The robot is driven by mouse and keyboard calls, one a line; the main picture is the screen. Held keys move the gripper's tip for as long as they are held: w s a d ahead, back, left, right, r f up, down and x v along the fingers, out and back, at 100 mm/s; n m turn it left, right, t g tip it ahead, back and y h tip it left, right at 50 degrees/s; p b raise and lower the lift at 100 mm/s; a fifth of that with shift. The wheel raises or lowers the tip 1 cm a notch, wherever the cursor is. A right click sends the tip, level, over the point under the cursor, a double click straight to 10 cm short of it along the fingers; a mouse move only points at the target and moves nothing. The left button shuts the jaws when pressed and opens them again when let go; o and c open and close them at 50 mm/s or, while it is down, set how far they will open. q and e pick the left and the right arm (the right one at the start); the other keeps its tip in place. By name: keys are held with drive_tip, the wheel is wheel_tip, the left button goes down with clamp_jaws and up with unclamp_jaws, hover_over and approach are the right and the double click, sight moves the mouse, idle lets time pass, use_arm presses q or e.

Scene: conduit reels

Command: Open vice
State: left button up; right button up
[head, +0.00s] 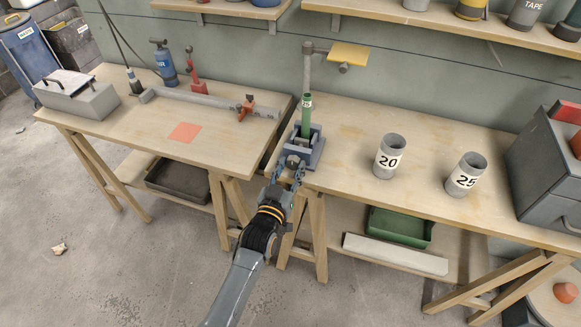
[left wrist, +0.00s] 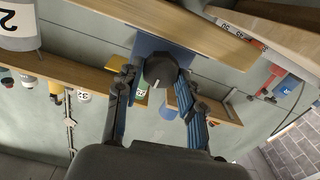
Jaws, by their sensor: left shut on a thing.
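The blue vice (head: 312,152) is fixed at the left front corner of the right-hand bench. A green tube (head: 306,112) stands upright in it; I cannot tell how tightly the jaws meet it. My left gripper (head: 291,172) is at the front of the vice. In the left wrist view, my left gripper's fingers (left wrist: 157,88) are shut on the vice's dark round knob (left wrist: 158,70), one finger on each side. The blue vice body (left wrist: 148,45) shows behind the knob. My right gripper is not in view.
Grey cups marked 20 (head: 389,157) and 25 (head: 466,174) stand to the right on the bench. A post with a yellow plate (head: 348,54) rises behind the vice. The left bench holds a long grey pipe (head: 205,98) and an orange square (head: 185,132). Bare bench lies between vice and cups.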

use_arm(q)
drive_tip(key=shift+f, duration=0.15)
idle(0.4)
drive_tip(key=o, duration=1.2)
drive_tip(key=shift+c, duration=0.2)
drive_tip(key=v, duration=1.2)
